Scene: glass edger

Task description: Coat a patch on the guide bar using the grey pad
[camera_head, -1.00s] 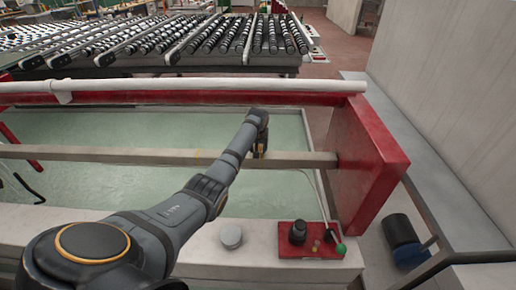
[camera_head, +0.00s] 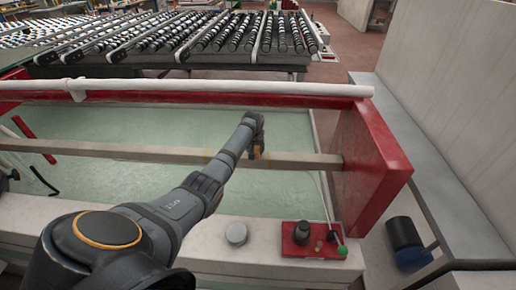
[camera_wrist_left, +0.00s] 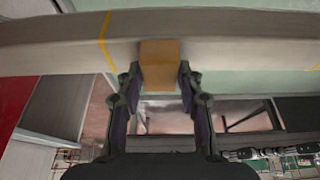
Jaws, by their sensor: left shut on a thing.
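The guide bar (camera_head: 110,150) is a long pale beam running across the green-floored bay. Yellow marking lines (camera_wrist_left: 105,40) show on it in the left wrist view. My left gripper (camera_head: 258,154) is at the bar, right of its middle. In the wrist view its two fingers (camera_wrist_left: 158,85) are shut on a tan-orange block (camera_wrist_left: 160,65), which looks brown rather than grey. The block's far end overlaps the bar's face and appears to be against it; exact contact is hard to tell. The head view mostly hides the block behind the gripper. My right gripper is not in view.
A red end plate (camera_head: 372,165) stands at the bar's right end. A white pipe (camera_head: 220,88) runs behind the bar. Roller conveyors (camera_head: 200,35) stand behind.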

